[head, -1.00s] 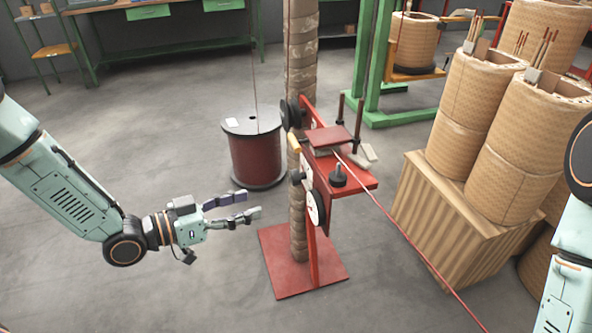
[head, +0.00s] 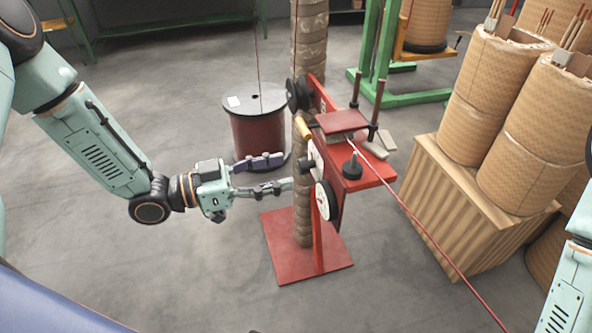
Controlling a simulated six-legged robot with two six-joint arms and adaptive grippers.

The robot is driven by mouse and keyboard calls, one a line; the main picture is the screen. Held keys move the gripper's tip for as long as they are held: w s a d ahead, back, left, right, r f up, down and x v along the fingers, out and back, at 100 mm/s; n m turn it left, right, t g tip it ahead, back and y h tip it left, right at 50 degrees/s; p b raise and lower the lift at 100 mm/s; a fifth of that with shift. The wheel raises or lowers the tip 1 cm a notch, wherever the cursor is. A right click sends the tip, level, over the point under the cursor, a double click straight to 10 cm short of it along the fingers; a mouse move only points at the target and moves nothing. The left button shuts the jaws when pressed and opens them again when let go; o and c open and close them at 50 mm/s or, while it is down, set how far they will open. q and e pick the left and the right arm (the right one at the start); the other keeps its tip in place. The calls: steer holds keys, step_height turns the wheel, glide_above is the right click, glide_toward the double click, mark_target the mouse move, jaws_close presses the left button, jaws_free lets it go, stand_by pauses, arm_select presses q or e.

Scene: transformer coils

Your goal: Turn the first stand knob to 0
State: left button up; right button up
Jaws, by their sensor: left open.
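The red stand (head: 345,178) rises from a red square base plate (head: 307,259) in the middle of the head view. On its left side sit a small black knob (head: 305,174), a white round dial (head: 325,200) with a dark rim and a yellow handle (head: 302,128). A larger black knob (head: 352,166) stands on its red shelf. I cannot tell which knob is the first one, and no setting is readable. My left gripper (head: 288,172) is open and empty, its fingers pointing right at the small black knob, close beside it. My right gripper is out of view.
A dark red wire spool (head: 257,135) stands behind my left gripper. A red wire (head: 428,232) runs from the stand toward the lower right. Large wrapped coils (head: 527,140) stand on a wooden crate (head: 445,215) at the right. The floor at lower left is clear.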

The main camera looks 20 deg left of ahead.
mark_target(306, 165)
arm_select(q)
steer(key=shift+w+d+f, duration=0.1)
steer(key=shift+w+d, duration=0.15)
steer(key=shift+d, duration=0.35)
steer(key=shift+w+d+b, duration=0.3)
steer(key=shift+d+b, duration=0.2)
steer(key=shift+w+d+r, duration=0.2)
steer(key=shift+w+d, duration=0.3)
steer(key=shift+d, duration=0.05)
steer(key=shift+a, duration=0.1)
steer(key=c, duration=0.4)
jaws_close()
